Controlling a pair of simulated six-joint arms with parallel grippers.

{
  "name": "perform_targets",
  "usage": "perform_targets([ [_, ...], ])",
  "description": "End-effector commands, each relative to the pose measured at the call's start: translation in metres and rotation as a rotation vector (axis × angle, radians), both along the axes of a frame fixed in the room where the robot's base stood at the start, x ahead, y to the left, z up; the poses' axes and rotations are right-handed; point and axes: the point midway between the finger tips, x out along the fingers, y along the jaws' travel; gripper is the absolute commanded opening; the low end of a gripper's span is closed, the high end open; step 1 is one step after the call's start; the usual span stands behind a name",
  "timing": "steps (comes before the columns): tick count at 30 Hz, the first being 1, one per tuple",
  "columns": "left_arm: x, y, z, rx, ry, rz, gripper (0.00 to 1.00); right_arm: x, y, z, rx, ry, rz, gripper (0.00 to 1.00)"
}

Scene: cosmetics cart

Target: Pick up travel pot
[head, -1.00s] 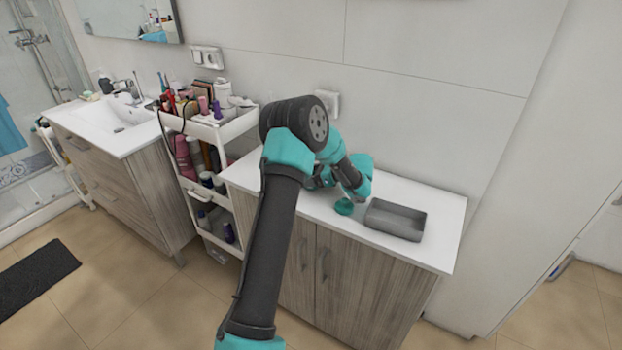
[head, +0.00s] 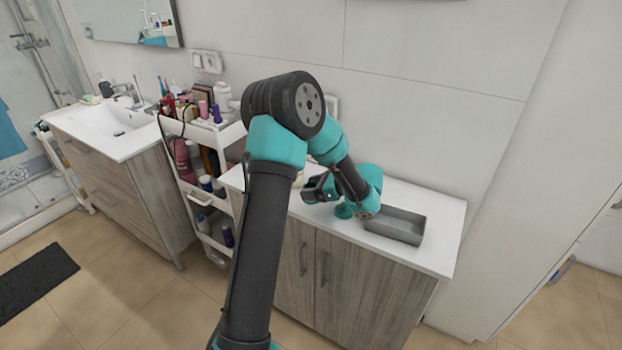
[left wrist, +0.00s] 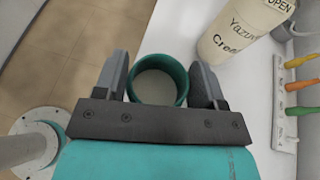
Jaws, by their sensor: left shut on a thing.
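The travel pot (left wrist: 180,69) shows in the left wrist view as a round teal rim around a pale inside. My left gripper (left wrist: 162,80) is shut on it, one dark finger on each side. In the head view my left gripper (head: 308,192) is over the front part of the white counter, pointing left; the pot in it cannot be made out there. I cannot tell whether the pot touches the counter. A small teal round thing (head: 343,211) shows beside my wrist in the head view; I cannot tell what it is. My right gripper is not in view.
A grey open tray (head: 396,238) lies on the counter (head: 445,215) right of my wrist. A cream-coloured labelled container (left wrist: 240,30) stands close by in the wrist view. A loaded white cart (head: 200,130) stands left of the counter. The counter's right end is clear.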

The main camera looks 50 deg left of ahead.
Motion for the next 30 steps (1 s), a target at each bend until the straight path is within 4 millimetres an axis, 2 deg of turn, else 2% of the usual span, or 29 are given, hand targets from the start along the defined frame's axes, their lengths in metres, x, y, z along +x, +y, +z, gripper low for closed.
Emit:
perform_targets([
  [3, -0.017, -0.02, 0.003, 0.0, 0.0, -0.002, 0.35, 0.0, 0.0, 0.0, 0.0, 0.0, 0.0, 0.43],
  [10, -0.035, -0.04, 0.005, -0.001, -0.001, -0.001, 0.35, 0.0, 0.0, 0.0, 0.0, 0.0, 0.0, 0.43],
  [30, -0.038, -0.044, 0.005, 0.0, -0.001, 0.0, 0.35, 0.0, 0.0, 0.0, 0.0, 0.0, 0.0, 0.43],
])
